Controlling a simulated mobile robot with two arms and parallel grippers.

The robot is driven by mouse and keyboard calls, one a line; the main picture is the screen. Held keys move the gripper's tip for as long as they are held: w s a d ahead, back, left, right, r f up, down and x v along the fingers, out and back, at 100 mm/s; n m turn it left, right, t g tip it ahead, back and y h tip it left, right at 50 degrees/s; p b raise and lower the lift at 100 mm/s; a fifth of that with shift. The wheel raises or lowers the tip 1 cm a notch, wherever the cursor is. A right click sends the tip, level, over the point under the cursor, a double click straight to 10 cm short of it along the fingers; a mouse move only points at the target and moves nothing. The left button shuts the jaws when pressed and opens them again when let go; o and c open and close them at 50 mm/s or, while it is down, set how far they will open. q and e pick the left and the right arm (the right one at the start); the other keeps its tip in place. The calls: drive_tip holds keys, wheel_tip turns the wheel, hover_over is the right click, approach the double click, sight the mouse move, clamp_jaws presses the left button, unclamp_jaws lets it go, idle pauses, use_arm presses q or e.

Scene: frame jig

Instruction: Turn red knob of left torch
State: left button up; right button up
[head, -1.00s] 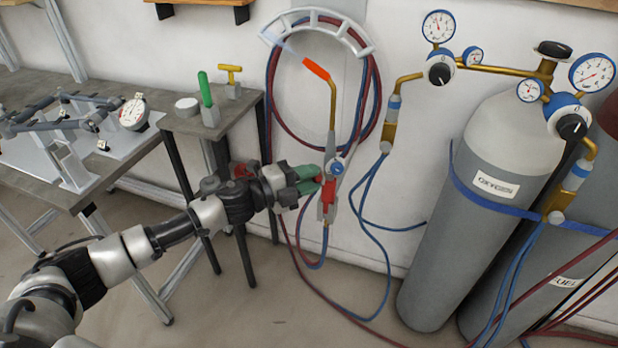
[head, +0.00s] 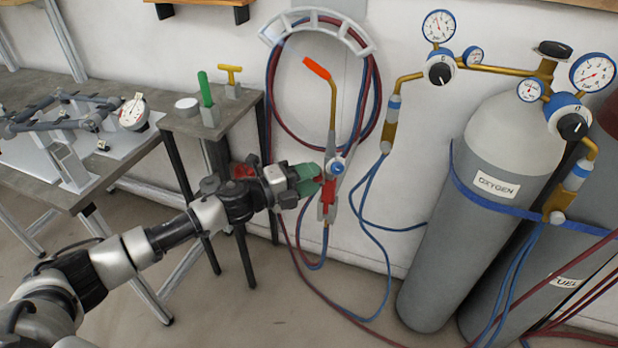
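The torch (head: 333,108) hangs upright against the wall, with a brass neck and an orange tip (head: 316,68). My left gripper (head: 318,179), with green fingers, reaches in from the left at the torch body. Its fingertips are around the red knob (head: 319,178), which is mostly hidden between them. The fingers look closed on it. My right gripper is not in view.
Red and blue hoses hang on a wall rack (head: 318,22) and loop down to the floor. A grey oxygen cylinder (head: 470,230) with gauges stands to the right. A small table (head: 235,115) with green and yellow handled tools stands to the left.

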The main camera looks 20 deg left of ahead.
use_arm(q)
drive_tip(key=shift+o, duration=1.1)
drive_tip(key=b+v, duration=0.2)
drive_tip(key=v, duration=0.9)
drive_tip(key=shift+w, duration=0.15)
